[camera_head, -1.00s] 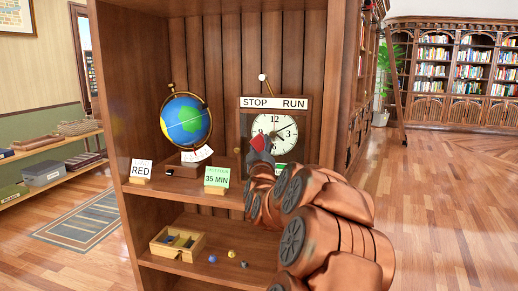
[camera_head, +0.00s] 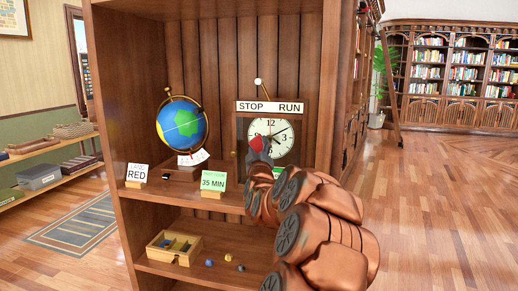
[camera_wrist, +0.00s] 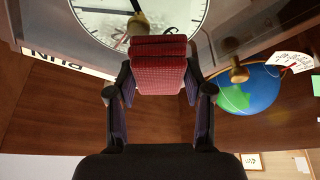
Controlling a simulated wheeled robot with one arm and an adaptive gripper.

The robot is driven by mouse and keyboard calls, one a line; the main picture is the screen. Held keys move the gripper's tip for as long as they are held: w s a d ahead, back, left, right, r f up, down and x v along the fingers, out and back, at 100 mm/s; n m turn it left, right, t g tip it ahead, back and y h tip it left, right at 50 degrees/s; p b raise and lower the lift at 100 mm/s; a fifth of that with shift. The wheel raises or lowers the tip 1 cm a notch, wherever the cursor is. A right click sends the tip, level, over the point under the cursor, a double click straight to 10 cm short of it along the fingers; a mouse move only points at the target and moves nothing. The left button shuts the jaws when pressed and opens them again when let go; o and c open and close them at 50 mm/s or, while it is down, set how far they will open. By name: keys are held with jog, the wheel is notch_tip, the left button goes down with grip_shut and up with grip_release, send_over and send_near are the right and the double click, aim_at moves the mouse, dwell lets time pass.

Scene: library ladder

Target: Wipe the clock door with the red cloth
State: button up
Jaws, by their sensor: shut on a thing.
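The clock (camera_head: 270,138) stands on the upper shelf, with a white face, black hands and a "STOP RUN" sign (camera_head: 272,106) above it. My gripper (camera_wrist: 160,85) is shut on the red cloth (camera_wrist: 159,62), a folded ribbed pad. In the head view the cloth (camera_head: 257,144) shows as a small red patch in front of the lower left of the clock face. In the wrist view it overlaps the face's edge and a brass knob (camera_wrist: 138,24). I cannot tell whether the cloth touches the clock door. My arm hides the clock's lower right.
A globe (camera_head: 182,124) stands left of the clock, with a "RED" card (camera_head: 137,174) and a green "35 MIN" card (camera_head: 213,181) at the shelf's front. A wooden tray (camera_head: 174,247) and small balls lie on the shelf below. Open floor (camera_head: 440,210) lies at right.

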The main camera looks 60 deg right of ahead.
aim_at(280, 142)
jog(key=shift+w+d, duration=0.35)
jog(key=shift+d, duration=0.55)
dwell(0.3)
jog(key=shift+s+b, duration=0.1)
jog(key=shift+b, duration=0.25)
jog(key=shift+s+d+f+b, duration=0.1)
jog(key=shift+s+d+b, duration=0.1)
jog(key=shift+s+b, duration=0.35)
jog(key=shift+s+d+f+b, duration=0.1)
jog(key=shift+s+d+b, duration=0.05)
jog(key=shift+s+b, duration=0.4)
jog(key=shift+s+d+r+b, duration=0.15)
jog(key=shift+s+r+b, duration=0.05)
jog(key=shift+s+b, duration=0.3)
jog(key=shift+s+d+f+b, duration=0.15)
jog(key=shift+s+d+b, duration=0.2)
jog(key=shift+s+b, duration=0.5)
jog(key=shift+s+d+b, duration=0.4)
jog(key=shift+s+b, duration=0.35)
jog(key=shift+b, duration=0.05)
jog(key=shift+b, duration=0.3)
